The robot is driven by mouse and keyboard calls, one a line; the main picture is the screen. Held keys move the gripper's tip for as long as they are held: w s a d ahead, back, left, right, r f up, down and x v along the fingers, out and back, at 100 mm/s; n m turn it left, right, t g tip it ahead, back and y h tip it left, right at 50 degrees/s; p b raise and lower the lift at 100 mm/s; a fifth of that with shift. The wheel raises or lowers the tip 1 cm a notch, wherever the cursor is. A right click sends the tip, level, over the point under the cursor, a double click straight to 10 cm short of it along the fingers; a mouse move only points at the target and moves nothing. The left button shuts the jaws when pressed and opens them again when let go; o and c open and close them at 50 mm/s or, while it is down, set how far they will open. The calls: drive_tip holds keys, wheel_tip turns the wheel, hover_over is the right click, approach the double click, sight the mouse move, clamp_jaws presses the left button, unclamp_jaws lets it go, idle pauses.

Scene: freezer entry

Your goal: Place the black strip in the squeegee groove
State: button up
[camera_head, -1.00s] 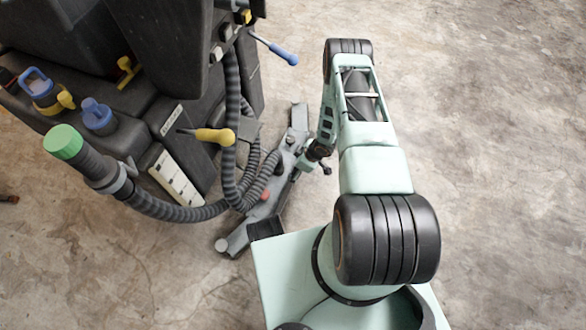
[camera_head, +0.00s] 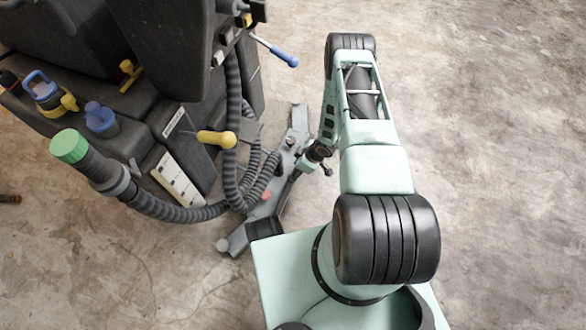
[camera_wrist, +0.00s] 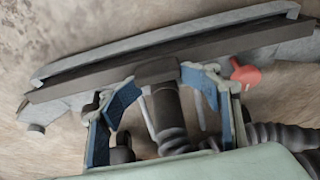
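The grey squeegee (camera_wrist: 110,52) runs slanting across the top of the wrist view, and its long body lies on the floor in the head view (camera_head: 236,232). The black strip (camera_wrist: 240,45) is a long dark bar along its near side, roughly parallel to it. I cannot tell whether any of it sits in the groove. My gripper (camera_wrist: 158,77) has its blue-padded fingers on both sides of a dark block at the strip's middle, and its tips appear to press on it. In the head view, my gripper (camera_head: 312,158) is beside the squeegee; the strip is hard to make out.
A dark floor-cleaning machine (camera_head: 80,45) fills the left. Ribbed hoses (camera_head: 232,120) run down from it to the squeegee, close to my gripper. A red knob (camera_wrist: 245,73) sits right of the fingers. Open concrete floor (camera_head: 490,150) lies to the right.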

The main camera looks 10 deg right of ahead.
drive_tip(key=p+v, duration=0.3)
drive_tip(key=v, duration=0.6)
drive_tip(key=shift+d+r, duration=0.25)
drive_tip(key=shift+r, duration=0.15)
drive_tip(key=shift+w, duration=0.1)
